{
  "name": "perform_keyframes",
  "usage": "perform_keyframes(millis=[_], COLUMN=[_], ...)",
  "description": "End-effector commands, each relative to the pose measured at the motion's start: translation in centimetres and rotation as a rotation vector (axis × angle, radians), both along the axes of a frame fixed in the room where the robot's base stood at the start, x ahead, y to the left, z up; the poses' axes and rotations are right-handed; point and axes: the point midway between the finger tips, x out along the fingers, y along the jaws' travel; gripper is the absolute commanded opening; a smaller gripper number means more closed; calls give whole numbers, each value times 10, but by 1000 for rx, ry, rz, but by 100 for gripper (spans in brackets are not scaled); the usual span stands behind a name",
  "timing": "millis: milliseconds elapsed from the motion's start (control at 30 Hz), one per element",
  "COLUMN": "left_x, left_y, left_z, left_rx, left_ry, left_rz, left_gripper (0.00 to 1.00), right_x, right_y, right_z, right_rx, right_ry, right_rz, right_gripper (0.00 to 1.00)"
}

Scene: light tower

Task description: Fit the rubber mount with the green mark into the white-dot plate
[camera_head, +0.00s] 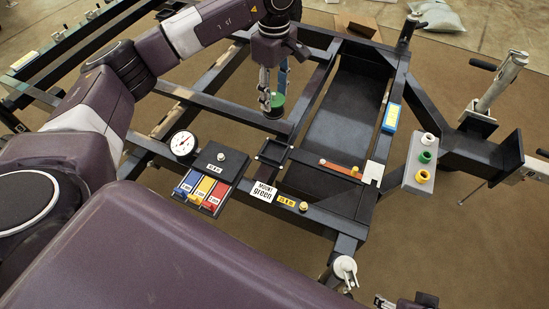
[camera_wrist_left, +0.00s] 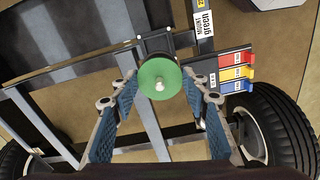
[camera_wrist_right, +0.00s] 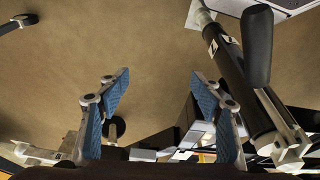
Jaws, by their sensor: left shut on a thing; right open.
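The rubber mount (camera_head: 277,102) has a green round top and a darker body below. It is held by my left gripper (camera_head: 272,92) above the black frame.
A dial gauge (camera_head: 183,144) stands left. A grey plate (camera_head: 407,178) with white, green and yellow knobs stands right.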

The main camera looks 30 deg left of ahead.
Motion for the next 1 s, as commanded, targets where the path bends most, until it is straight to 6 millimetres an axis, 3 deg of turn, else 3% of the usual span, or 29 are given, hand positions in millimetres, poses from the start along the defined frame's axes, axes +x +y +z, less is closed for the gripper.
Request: perform_keyframes(millis=[267, 367, 700, 800, 1000], left_x=[8, 7, 7, 7, 9], left_y=[3, 3, 3, 3, 3], left_z=[-10, -31, -123, -143, -157], left_rx=[0, 1, 0, -1, -1], left_ry=[1, 4, 3, 2, -2], left_rz=[73, 75, 73, 73, 71], left_gripper=[11, 11, 11, 11, 11], right_x=[-6, -9, -8, 6, 25], right_y=[-1, -2, -2, 2, 8], right_z=[16, 21, 4, 5, 11], right_rx=[1, 0, 0, 12, 27], right_ry=[-13, -16, -15, -71, -144], right_rz=[-1, -2, -2, 2, 8], right_gripper=[60, 60, 60, 60, 60])
